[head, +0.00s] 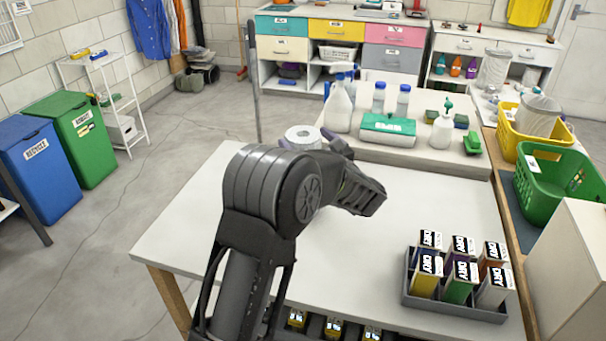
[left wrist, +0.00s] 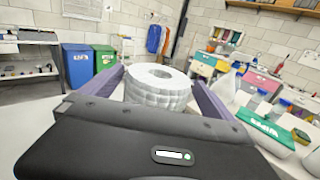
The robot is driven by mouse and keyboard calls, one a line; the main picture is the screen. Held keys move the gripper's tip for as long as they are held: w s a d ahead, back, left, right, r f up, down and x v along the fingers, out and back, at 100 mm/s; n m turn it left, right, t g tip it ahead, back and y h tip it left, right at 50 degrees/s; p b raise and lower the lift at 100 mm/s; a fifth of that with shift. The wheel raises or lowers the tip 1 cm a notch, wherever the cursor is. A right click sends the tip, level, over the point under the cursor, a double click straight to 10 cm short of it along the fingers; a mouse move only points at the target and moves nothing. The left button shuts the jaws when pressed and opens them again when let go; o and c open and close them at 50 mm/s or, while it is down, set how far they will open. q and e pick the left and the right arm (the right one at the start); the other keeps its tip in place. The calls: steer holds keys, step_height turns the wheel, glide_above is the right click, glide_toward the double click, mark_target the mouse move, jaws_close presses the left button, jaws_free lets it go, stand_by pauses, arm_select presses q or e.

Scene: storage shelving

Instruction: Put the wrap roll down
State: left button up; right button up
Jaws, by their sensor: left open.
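The wrap roll (head: 303,136) is white and stands upright at the far left part of the white table (head: 420,230), partly hidden behind my left arm in the head view. In the left wrist view the wrap roll (left wrist: 158,86) sits between the two purple fingers of my left gripper (left wrist: 160,88). The fingers are open, with a finger on each side of the roll. In the head view my left gripper (head: 308,138) is mostly hidden by my arm. The roll's base is hidden, so I cannot tell whether it touches the table. My right gripper is not in view.
A raised white shelf at the table's back holds a white spray bottle (head: 338,105), blue-capped bottles, a green box (head: 388,128) and a white pump bottle (head: 442,128). A grey tray (head: 455,307) of small boxes stands front right. The table's middle is clear.

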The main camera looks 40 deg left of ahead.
mark_target(294, 128)
arm_select(q)
steer(key=p+x, duration=0.2)
steer(key=x, duration=0.1)
steer(key=shift+a+r, duration=0.15)
steer(key=shift+a, duration=0.25)
steer(key=shift+w+a, duration=0.3)
steer(key=shift+a, duration=0.15)
steer(key=shift+c, duration=0.2)
steer(key=c, duration=1.8)
step_height(294, 128, up, 10)
steer(key=shift+f+b, duration=0.1)
steer(key=shift+b, duration=1.05)
